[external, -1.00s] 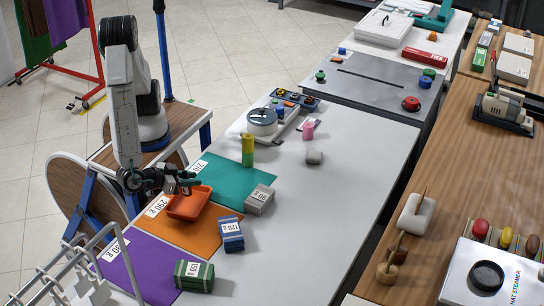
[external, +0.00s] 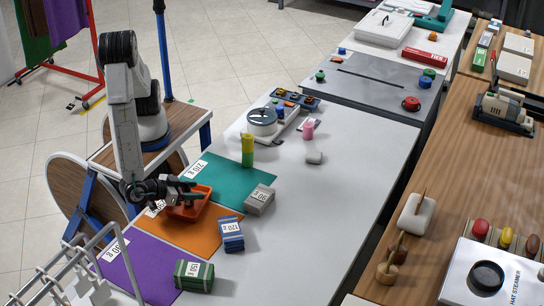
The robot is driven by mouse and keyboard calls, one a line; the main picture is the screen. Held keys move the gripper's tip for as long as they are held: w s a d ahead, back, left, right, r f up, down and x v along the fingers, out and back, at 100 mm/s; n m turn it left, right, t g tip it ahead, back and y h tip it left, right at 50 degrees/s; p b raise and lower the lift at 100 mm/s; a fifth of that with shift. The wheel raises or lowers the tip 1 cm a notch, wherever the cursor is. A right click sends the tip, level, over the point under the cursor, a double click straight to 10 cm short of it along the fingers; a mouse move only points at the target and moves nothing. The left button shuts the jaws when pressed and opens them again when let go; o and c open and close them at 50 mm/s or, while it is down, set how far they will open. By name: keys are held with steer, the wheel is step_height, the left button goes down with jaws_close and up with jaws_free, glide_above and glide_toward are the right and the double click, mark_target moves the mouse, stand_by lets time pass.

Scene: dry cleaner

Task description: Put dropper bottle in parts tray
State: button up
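An orange open tray (external: 203,209), which looks like the parts tray, sits on the orange mat at the near left of the white table. My gripper (external: 193,194) is low at the tray's far-left side and overlaps it in the picture. Its fingers are too small and dark to tell whether they are open or what lies between them. I cannot pick out the dropper bottle for sure. A small pink bottle-like thing (external: 308,131) stands farther back on the table, and a yellow-green cylinder (external: 248,150) stands upright near the teal mat.
Labelled blocks in grey (external: 260,199), blue (external: 231,234) and green (external: 194,276) lie right of and nearer than the tray. A lidded pot (external: 262,122) and a dark holder (external: 295,98) stand farther back. The table's right half is mostly clear.

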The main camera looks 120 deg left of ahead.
steer(key=shift+r, duration=0.1)
steer(key=shift+s+d+r, duration=0.15)
steer(key=shift+d+r, duration=0.05)
steer(key=shift+d, duration=0.05)
steer(key=v, duration=1.1)
steer(key=w+d+r+m+t+h, duration=0.1)
steer(key=w+r+h, duration=0.25)
steer(key=w, duration=0.35)
steer(key=w+d+r+t+h, duration=0.1)
steer(key=w+r+h, duration=0.25)
steer(key=w, duration=0.25)
steer(key=w+a+r+m+h, duration=0.3)
steer(key=r+m+h, duration=0.2)
steer(key=r+h, duration=0.4)
steer(key=s+a+r+m+g+y, duration=0.1)
steer(key=s+a+g, duration=0.3)
steer(key=s+a, duration=0.9)
steer(key=s+a+r+m+g+y, duration=0.1)
steer(key=s+a+m+g+y, duration=0.2)
steer(key=s+a, duration=1)
steer(key=shift+a+r+m+g+y, duration=0.3)
steer(key=shift+m+g+y, duration=0.1)
steer(key=shift+m+g, duration=0.25)
